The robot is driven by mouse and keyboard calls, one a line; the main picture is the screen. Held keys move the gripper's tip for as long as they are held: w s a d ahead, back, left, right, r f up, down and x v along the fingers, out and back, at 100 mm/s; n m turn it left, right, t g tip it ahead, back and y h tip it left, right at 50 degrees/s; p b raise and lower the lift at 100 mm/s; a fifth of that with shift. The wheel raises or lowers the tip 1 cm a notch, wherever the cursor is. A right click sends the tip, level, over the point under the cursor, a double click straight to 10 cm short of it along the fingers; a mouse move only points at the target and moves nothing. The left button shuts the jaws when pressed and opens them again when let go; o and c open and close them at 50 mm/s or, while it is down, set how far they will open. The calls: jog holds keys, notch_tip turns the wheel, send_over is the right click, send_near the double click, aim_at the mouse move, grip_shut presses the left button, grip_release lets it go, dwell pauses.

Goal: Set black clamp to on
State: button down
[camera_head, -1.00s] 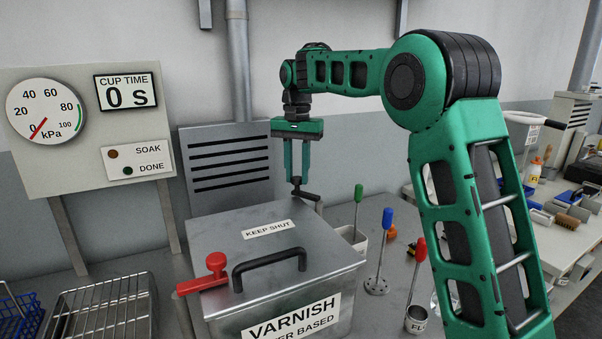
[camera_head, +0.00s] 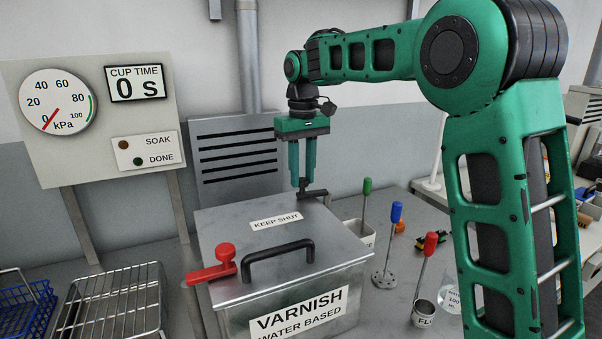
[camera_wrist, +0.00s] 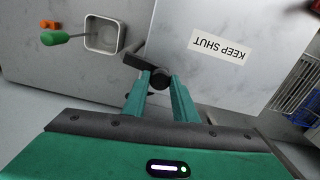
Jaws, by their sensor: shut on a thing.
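The black clamp (camera_head: 315,193) sits at the back right corner of the metal varnish box (camera_head: 345,262). It has a dark bar and an upright knob. My gripper (camera_head: 303,183) points down over that corner, its fingers shut on the clamp's knob. In the wrist view, the black clamp (camera_wrist: 133,61) shows its bar reaching left from the knob, at the edge of the lid. My gripper's fingertips (camera_wrist: 161,80) are on either side of the round knob. The fingers hide part of the knob.
A red clamp (camera_head: 212,268) is on the box's left side, and a black handle (camera_head: 278,260) crosses the lid. A white cup (camera_head: 358,233) with a green-handled tool stands right of the box. Blue- and red-handled tools stand nearby. A wire rack (camera_head: 110,300) is at left.

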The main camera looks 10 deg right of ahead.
aim_at(304, 181)
jog(key=shift+s+d+r+n, duration=0.1)
jog(key=shift+s+n, duration=0.4)
jog(key=shift+n, duration=0.4)
jog(key=c, duration=1.4)
grip_release()
jog(key=shift+c, duration=0.2)
notch_tip(304, 181, up, 11)
jog(key=shift+f, duration=0.2)
